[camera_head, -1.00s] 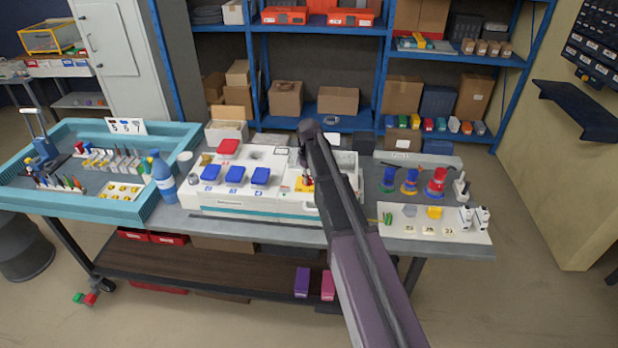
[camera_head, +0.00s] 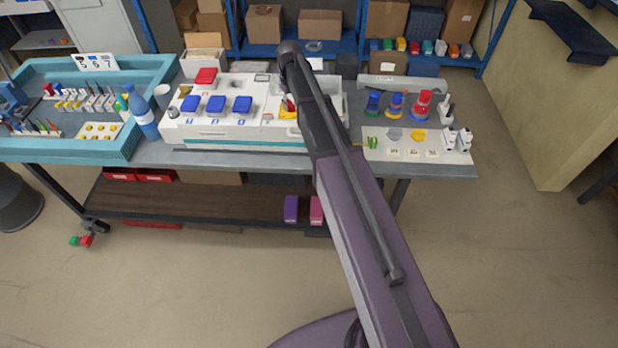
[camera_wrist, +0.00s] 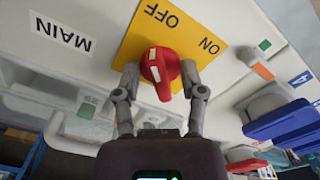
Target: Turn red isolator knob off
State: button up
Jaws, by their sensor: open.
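The red isolator knob (camera_wrist: 162,68) sits on a yellow plate (camera_wrist: 190,40) in the wrist view. The plate's OFF and ON labels appear upside down, OFF above the knob and ON to its upper right. The knob has pale marks on its left part; I cannot tell which label it points at. My gripper (camera_wrist: 160,75) is open, with one finger on each side of the knob; contact is unclear. In the head view a bit of the red knob (camera_head: 291,104) shows beside my arm, which hides most of the panel there and the gripper.
The white socket box (camera_head: 225,125) has several blue covers (camera_head: 216,104) and a red one (camera_head: 206,76). In the wrist view a MAIN label (camera_wrist: 62,33) is at left and a blue cover (camera_wrist: 285,118) at right. A blue bottle (camera_head: 142,112) stands left of the box.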

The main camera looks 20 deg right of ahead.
aim_at(290, 102)
jog(key=m, duration=0.4)
jog(key=shift+a, duration=0.1)
jog(key=m, duration=0.4)
jog(key=shift+a, duration=0.1)
jog(key=m, duration=0.4)
jog(key=shift+w, duration=0.1)
jog(key=m, duration=0.4)
jog(key=shift+a, duration=0.1)
notch_tip(290, 102, up, 14)
jog(key=p, duration=1.4)
jog(key=s+f+n+b, duration=0.6)
jog(key=s+f+b, duration=0.3)
jog(key=s, duration=0.6)
jog(key=s+a+f+n+b, duration=0.1)
jog(key=s+f+n+b, duration=0.5)
jog(key=s, duration=0.9)
jog(key=shift+f+n+b, duration=0.4)
jog(key=shift+f+b, duration=1.15)
jog(key=shift+s+a, duration=0.1)
jog(key=shift+s, duration=0.1)
